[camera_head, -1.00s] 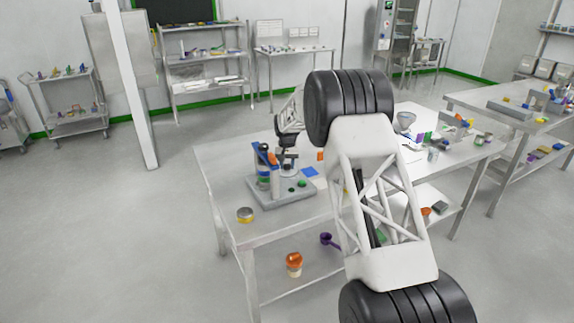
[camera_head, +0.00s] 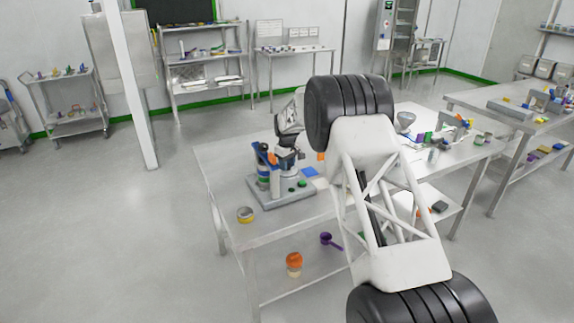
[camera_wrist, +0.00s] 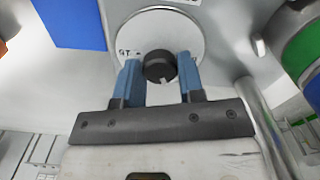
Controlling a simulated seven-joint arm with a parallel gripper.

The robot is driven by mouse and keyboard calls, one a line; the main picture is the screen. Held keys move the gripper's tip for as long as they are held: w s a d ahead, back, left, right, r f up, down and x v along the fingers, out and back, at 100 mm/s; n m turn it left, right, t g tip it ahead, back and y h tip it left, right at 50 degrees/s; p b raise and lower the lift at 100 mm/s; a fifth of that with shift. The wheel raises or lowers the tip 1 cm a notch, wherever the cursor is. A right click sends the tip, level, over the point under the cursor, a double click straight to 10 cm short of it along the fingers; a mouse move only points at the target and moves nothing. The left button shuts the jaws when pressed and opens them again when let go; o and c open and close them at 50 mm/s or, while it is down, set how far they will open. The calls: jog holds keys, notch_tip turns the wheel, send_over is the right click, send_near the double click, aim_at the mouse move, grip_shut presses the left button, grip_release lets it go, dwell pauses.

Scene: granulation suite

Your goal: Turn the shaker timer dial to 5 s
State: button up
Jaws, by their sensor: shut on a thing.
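The shaker timer dial is a black knob (camera_wrist: 160,67) with a pale pointer mark, on a round light-grey face (camera_wrist: 163,30) in the wrist view. My gripper (camera_wrist: 159,72) has its two blue fingers closed on either side of the knob. The pointer mark leans toward the lower right of the wrist view. Faint markings show at the left of the face, too small to read surely. In the head view the shaker (camera_head: 275,172) stands on the table with my gripper (camera_head: 287,155) at it; the dial is hidden there.
The shaker stands on a steel table (camera_head: 225,165). A purple scoop (camera_head: 327,239) and an orange-lidded jar (camera_head: 294,262) are on the lower shelf.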

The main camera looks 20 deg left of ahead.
jog(key=shift+n, duration=0.3)
jog(key=o, duration=0.9)
jog(key=shift+r, duration=0.15)
jog(key=shift+r, duration=3.75)
